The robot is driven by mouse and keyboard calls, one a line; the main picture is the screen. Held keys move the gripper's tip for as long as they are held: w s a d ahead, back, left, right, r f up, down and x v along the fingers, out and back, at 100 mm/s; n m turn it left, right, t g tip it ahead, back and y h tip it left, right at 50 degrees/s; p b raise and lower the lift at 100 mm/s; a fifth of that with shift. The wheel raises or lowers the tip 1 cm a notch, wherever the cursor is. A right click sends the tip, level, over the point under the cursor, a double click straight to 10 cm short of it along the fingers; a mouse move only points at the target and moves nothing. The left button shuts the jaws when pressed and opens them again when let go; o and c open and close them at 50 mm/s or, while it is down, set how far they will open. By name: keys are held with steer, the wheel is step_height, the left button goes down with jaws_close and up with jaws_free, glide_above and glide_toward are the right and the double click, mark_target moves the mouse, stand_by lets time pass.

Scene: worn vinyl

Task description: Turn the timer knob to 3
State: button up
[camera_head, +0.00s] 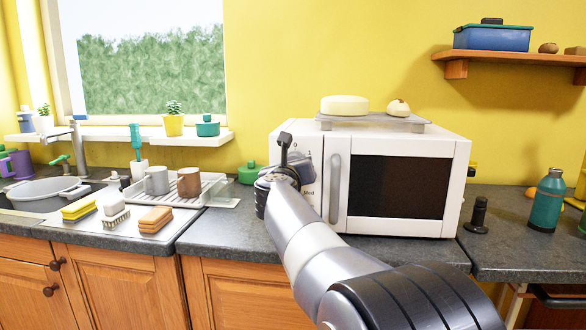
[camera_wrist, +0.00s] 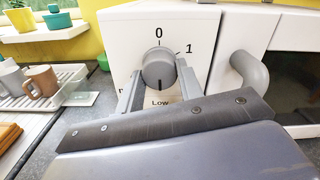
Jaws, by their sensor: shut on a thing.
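The timer knob (camera_wrist: 158,66) is a round grey dial on the white front panel of the microwave (camera_head: 455,190). In the wrist view, "0" is printed above it and "1" at its upper right. A dark line on the knob's face points down. My gripper (camera_wrist: 159,74) is shut on the knob, one finger on each side. The other timer numbers, including 3, are hidden. The word "Low" shows below the knob.
The microwave door handle (camera_head: 334,188) stands out just right of my gripper. A green-lidded item (camera_head: 248,173) and a dish rack (camera_head: 212,190) with two mugs are to the left. A grey stand (camera_head: 372,124) with food is on top of the microwave.

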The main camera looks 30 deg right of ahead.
stand_by(0.5)
steer(key=o, duration=1)
steer(key=shift+s+a, duration=0.1)
steer(key=v, duration=1)
steer(key=shift+s+a, duration=0.2)
steer(key=shift+w+d, duration=0.1)
steer(key=x, duration=1)
steer(key=shift+w+d, duration=0.2)
steer(key=shift+w, duration=0.05)
steer(key=shift+s, duration=0.1)
